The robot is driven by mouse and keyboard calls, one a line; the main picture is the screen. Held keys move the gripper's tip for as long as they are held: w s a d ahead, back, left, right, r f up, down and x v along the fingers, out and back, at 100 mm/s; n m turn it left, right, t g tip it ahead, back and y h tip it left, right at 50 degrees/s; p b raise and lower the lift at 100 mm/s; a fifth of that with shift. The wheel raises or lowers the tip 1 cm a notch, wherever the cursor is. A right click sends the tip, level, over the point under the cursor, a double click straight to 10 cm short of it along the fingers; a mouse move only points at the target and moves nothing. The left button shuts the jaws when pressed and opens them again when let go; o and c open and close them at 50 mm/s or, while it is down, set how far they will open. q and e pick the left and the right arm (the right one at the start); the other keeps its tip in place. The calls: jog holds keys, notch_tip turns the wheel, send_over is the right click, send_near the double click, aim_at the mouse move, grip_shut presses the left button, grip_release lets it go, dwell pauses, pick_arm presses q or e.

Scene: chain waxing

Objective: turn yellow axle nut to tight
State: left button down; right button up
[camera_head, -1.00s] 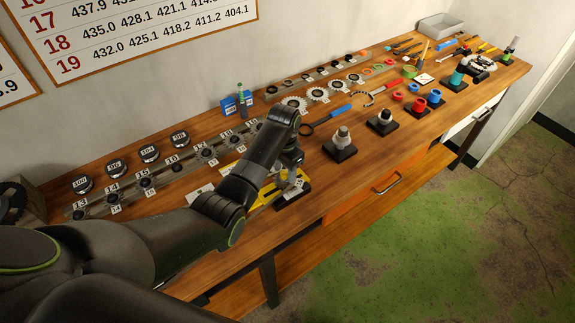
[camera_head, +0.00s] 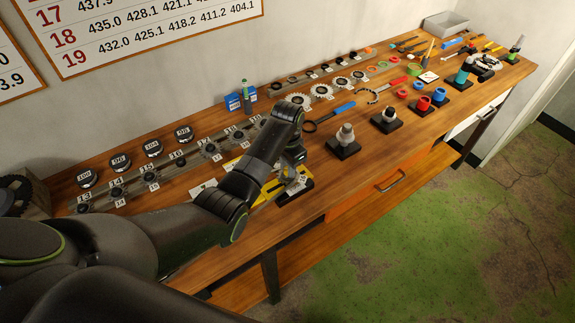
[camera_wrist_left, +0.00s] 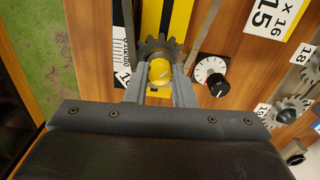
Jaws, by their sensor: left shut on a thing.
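The yellow axle nut (camera_wrist_left: 161,71) shows in the left wrist view, with a white mark on its top face. It sits in front of a dark toothed sprocket (camera_wrist_left: 158,45) over a yellow and black strip (camera_wrist_left: 176,18). My left gripper (camera_wrist_left: 161,78) has one finger on each side of the nut and is shut on it. In the head view my left gripper (camera_head: 291,176) points down at the yellow fixture (camera_head: 243,170) on the bench, and the arm hides the nut there. My right gripper is in neither current view.
A white dial with a black knob (camera_wrist_left: 213,74) is close to the right finger. A "15 x 16" card (camera_wrist_left: 277,17) and more sprockets (camera_wrist_left: 288,111) lie farther right. On the bench (camera_head: 330,205), a black stand (camera_head: 343,145) and a blue-handled tool (camera_head: 330,116) are right of the gripper.

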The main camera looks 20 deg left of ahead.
pick_arm(q)
jog(key=m, duration=0.5)
jog(key=shift+m, duration=0.4)
jog(key=m, duration=0.6)
dwell(0.4)
jog(key=c, duration=1.2)
grip_release()
jog(key=shift+c, duration=0.2)
